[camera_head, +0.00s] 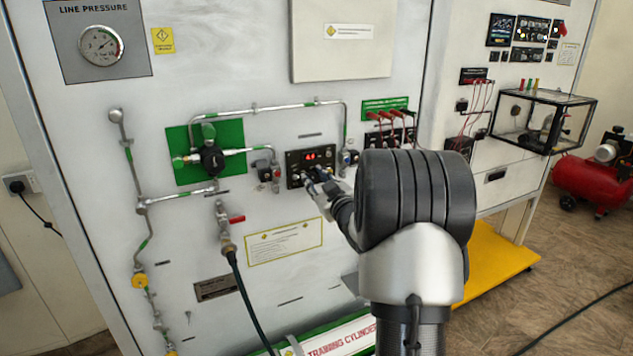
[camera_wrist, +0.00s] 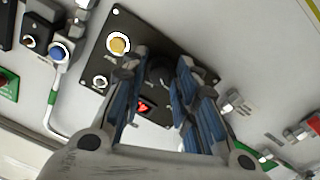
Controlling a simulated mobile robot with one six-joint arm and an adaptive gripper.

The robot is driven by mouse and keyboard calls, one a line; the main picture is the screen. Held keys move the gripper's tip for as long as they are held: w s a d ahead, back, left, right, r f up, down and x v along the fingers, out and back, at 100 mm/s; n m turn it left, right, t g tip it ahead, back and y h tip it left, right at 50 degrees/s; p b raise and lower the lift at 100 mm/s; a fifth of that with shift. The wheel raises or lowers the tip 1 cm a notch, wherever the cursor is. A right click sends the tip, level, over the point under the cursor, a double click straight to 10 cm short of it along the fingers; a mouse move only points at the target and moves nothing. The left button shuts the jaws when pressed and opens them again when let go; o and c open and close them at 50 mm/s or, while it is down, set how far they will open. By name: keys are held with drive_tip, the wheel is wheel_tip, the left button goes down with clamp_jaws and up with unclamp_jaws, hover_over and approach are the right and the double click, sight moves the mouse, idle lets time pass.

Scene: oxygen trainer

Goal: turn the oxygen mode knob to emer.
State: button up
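The black oxygen panel (camera_head: 296,158) with a red lit display is on the white trainer wall. A dark knob (camera_wrist: 160,70) is between the fingertips of my gripper (camera_wrist: 160,75). The fingers stand apart on either side of it; contact is not clear. The knob's marking is not readable. In the head view my gripper (camera_head: 322,188) reaches the panel's lower edge, and my arm hides part of the wall.
A green plate (camera_head: 232,134) with a black regulator and piping is left of the panel. Red leads (camera_head: 385,117) plug in to its upper right. A blue button (camera_wrist: 58,52) is beside the panel in the wrist view. A red compressor (camera_head: 595,182) stands far right.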

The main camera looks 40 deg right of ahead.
clamp_jaws()
drive_tip(key=shift+m, duration=0.3)
drive_tip(key=m+p, duration=0.2)
drive_tip(key=m, duration=0.1)
drive_tip(key=shift+r+m, duration=0.15)
drive_tip(key=shift+m, duration=0.25)
drive_tip(key=m+p, duration=0.3)
drive_tip(key=m, duration=0.2)
drive_tip(key=m+p, duration=0.4)
drive_tip(key=m, duration=0.2)
drive_tip(key=shift+d+y, duration=0.1)
drive_tip(key=shift+y, duration=0.3)
drive_tip(key=m+p, duration=0.3)
drive_tip(key=m, duration=0.3)
